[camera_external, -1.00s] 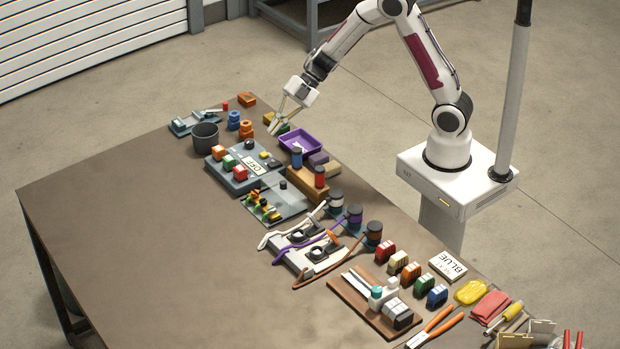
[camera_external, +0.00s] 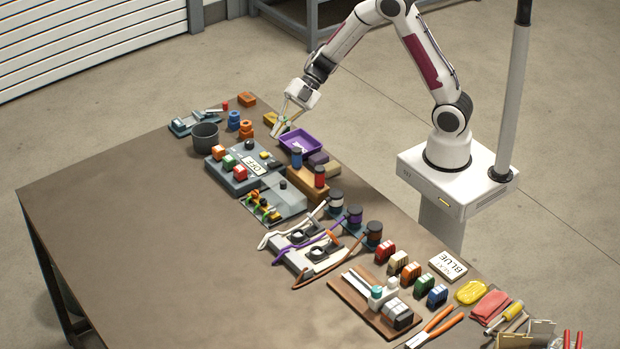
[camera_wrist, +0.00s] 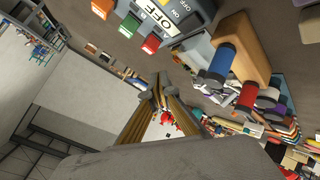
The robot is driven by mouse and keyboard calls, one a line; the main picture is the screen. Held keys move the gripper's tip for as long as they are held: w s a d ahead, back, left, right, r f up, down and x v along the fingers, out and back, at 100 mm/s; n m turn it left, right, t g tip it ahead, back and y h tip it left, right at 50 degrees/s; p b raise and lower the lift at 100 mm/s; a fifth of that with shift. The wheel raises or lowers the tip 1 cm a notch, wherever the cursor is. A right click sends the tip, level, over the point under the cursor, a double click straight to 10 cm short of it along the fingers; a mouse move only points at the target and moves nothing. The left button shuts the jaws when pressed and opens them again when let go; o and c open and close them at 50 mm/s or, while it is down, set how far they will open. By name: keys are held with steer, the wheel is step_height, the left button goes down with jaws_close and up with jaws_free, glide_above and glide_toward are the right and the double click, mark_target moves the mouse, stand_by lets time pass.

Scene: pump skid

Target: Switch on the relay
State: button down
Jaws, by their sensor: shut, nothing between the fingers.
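A grey control box (camera_external: 239,183) with an "OFF" card (camera_external: 254,166) stands on the table. I take it to be the relay, but cannot be sure. It carries orange, green and red blocks and small black and yellow parts. In the wrist view the box (camera_wrist: 200,14) shows at the top, cut off by the edge, with "ON" and "OFF" lettering. The card there (camera_wrist: 157,14) reads "OFF". My gripper (camera_external: 275,134) is shut and empty, above the table's back edge behind the box, apart from it.
A purple tray (camera_external: 300,143) and a wooden block with blue and red cylinders (camera_external: 306,183) stand right of the box. The table's front left (camera_external: 120,210) is bare.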

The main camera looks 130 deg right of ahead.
mark_target(275, 163)
steer(key=shift+w+f, duration=0.2)
steer(key=shift+f, duration=1.15)
steer(key=shift+w+f, duration=0.2)
steer(key=shift+f, duration=1.1)
steer(key=shift+w+f, duration=0.2)
steer(key=shift+f, duration=1.15)
steer(key=shift+f, duration=0.65)
steer(key=shift+r, duration=0.2)
steer(key=shift+r, duration=0.45)
steer(key=shift+r, duration=0.1)
steer(key=shift+s+r, duration=0.2)
steer(key=shift+r, duration=1)
steer(key=shift+s+r, duration=0.15)
steer(key=shift+r, duration=1.05)
